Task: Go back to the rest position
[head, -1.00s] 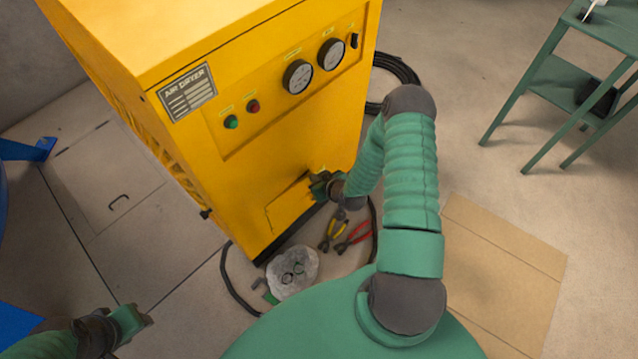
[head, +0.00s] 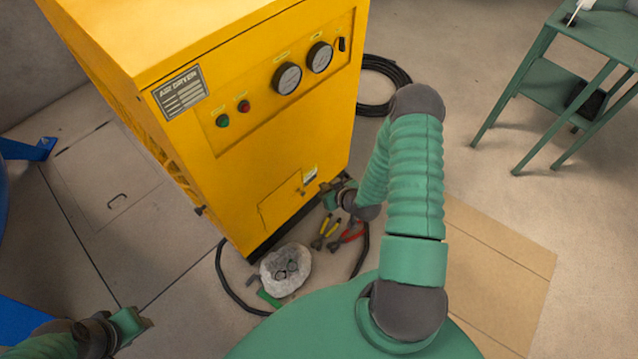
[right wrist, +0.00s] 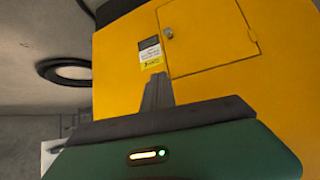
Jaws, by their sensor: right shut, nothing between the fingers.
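My right gripper (head: 327,194) is beside the lower front of the yellow air dryer (head: 230,180), near its right edge, and looks apart from it. In the right wrist view its fingers (right wrist: 157,93) are together with nothing between them, in front of the dryer's small panel door (right wrist: 207,35). The panel door also shows in the head view (head: 280,205) and is closed. My left gripper (head: 135,325) is at the lower left, above the floor; whether its fingers are open does not show clearly.
Pliers with yellow handles (head: 326,232) and red handles (head: 350,233) lie on the floor below my right gripper. A cardboard sheet (head: 495,270) is on the right. A green table (head: 545,85) stands at the upper right.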

